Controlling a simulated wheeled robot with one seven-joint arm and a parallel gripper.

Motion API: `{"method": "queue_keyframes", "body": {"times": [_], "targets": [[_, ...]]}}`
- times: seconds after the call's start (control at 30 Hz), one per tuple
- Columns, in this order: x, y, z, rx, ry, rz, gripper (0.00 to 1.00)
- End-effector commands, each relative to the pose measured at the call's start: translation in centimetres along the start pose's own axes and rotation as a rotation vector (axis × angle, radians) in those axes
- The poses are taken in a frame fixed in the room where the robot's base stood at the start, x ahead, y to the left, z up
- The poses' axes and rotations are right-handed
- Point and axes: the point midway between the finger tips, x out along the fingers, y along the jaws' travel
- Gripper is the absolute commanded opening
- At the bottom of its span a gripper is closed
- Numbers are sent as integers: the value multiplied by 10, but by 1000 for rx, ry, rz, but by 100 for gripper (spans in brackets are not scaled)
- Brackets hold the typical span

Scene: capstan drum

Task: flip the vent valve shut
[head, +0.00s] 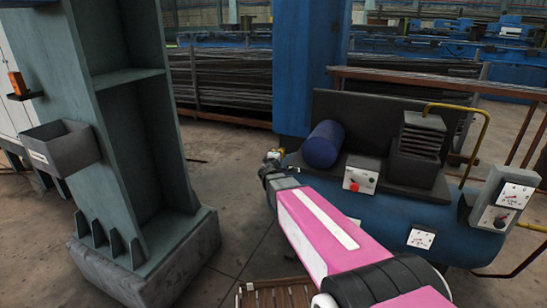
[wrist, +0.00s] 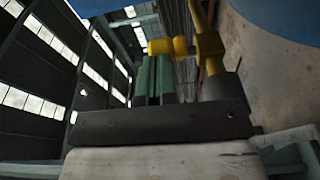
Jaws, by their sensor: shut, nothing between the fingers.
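In the head view my gripper (head: 267,170) is at the tank's left end by the valve, partly hidden by my pink arm.
A dark blue motor (head: 323,145), a black finned block (head: 417,140) and a panel with a red button (head: 360,179) sit on the tank. A gauge box (head: 500,205) stands at its right. A green steel column (head: 125,110) stands left, with open floor between. A wooden pallet (head: 280,292) lies in front.

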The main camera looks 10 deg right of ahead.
Motion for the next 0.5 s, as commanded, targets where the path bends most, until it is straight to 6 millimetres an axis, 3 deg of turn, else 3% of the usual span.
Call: {"method": "queue_keyframes", "body": {"times": [0.5], "targets": [[23, 1, 30, 0, -2, 1, 0]]}}
